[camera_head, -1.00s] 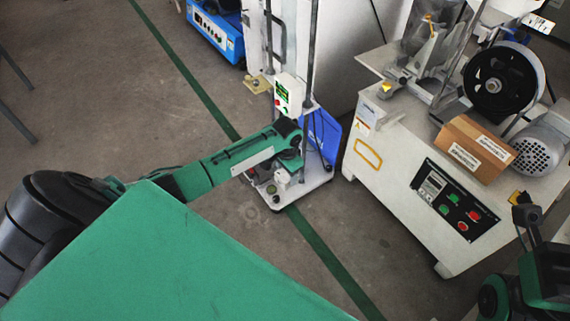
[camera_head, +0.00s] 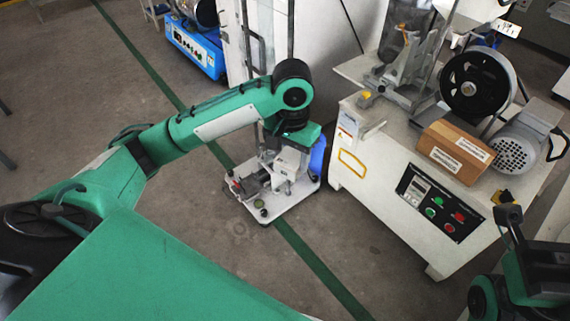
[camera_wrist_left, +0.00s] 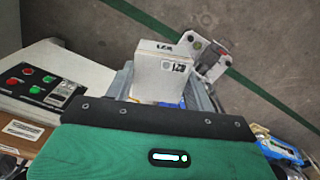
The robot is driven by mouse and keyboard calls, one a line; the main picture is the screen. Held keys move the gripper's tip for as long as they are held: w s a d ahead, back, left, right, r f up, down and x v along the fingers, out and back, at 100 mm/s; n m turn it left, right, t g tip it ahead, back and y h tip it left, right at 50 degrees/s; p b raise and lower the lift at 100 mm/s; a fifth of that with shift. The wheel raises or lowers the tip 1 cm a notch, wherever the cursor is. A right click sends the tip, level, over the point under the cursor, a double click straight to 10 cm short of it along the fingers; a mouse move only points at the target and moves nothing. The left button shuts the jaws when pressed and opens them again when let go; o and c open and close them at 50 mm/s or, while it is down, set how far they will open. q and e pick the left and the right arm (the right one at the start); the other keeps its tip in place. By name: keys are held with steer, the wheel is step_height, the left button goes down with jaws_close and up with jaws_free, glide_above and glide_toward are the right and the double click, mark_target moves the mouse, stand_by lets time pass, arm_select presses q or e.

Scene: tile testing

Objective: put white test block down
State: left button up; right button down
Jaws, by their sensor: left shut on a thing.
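The white test block (camera_wrist_left: 163,78) shows in the left wrist view, a box with dark print on its faces. My left gripper (camera_wrist_left: 165,88) is shut on it, with a grey finger on each side. In the head view my left gripper (camera_head: 290,160) points down over the white base plate (camera_head: 278,210) of the test stand, and the block is hard to tell apart from the gripper there. I cannot tell whether the block touches anything below. Part of my right arm shows at the lower right, its fingers not clear.
A grey clamp fixture (camera_wrist_left: 211,61) stands close beside the block. A white machine (camera_head: 385,190) with a control panel and a cardboard box (camera_head: 455,152) on top stands to the right. A blue device (camera_head: 197,47) is at the back left. The floor in front of the stand is clear.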

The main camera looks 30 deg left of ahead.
mark_target(296, 165)
arm_select(q)
steer(key=r, duration=0.2)
steer(key=s+d+r, duration=0.1)
steer(key=r, duration=0.1)
steer(key=d+r, duration=0.1)
steer(key=r, duration=0.1)
steer(key=shift+s+d, duration=0.2)
steer(key=shift+a+f+n, duration=0.15)
steer(key=shift+a+n, duration=0.05)
steer(key=shift+n, duration=0.1)
